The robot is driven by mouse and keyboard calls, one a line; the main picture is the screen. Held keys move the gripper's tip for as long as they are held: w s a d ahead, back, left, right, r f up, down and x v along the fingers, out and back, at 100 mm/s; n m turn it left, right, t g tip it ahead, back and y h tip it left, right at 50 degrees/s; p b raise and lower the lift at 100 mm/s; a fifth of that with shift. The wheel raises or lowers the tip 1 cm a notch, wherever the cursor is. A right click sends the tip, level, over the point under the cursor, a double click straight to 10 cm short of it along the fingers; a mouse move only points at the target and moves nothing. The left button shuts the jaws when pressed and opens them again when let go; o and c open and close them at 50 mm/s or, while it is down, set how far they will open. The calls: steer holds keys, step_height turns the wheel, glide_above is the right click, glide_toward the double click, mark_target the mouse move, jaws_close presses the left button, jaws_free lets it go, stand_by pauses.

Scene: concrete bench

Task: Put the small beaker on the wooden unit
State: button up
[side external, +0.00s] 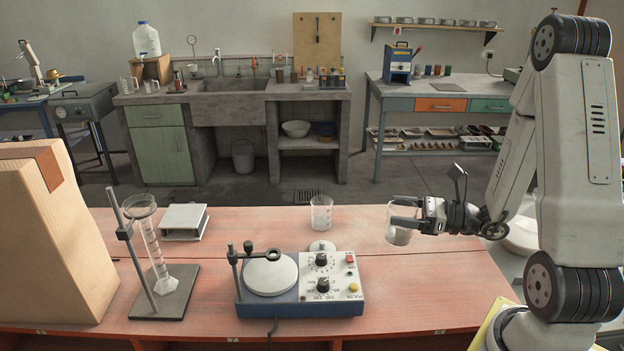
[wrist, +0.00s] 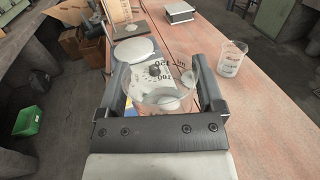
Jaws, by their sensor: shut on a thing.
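My gripper (side external: 399,211) is shut on a clear glass beaker (side external: 400,237) at the right part of the reddish wooden bench top (side external: 440,285). The beaker is upright, with a whitish lower part; I cannot tell whether its base touches the bench. In the wrist view, the gripper's dark fingers (wrist: 160,68) stand on either side of this beaker (wrist: 163,100). A second clear beaker (side external: 321,213) stands upright on the bench, apart from the gripper; it also shows in the wrist view (wrist: 232,60). No separate wooden unit is clear besides the bench.
A blue-and-white hotplate (side external: 300,292) with a round plate and knobs stands front middle. A stand with a glass cylinder (side external: 152,240), a small white box (side external: 184,222) and a big carton (side external: 60,235) are left. The bench right of the hotplate is clear.

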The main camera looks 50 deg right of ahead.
steer(key=shift+w, duration=0.1)
steer(key=shift+w+a, duration=0.15)
steer(key=shift+w, duration=0.4)
steer(key=x, duration=1.4)
steer(key=shift+w, duration=0.4)
steer(key=shift+w+r, duration=0.1)
steer(key=w+d+f, duration=0.1)
steer(key=w+f, duration=0.8)
steer(key=w, duration=0.4)
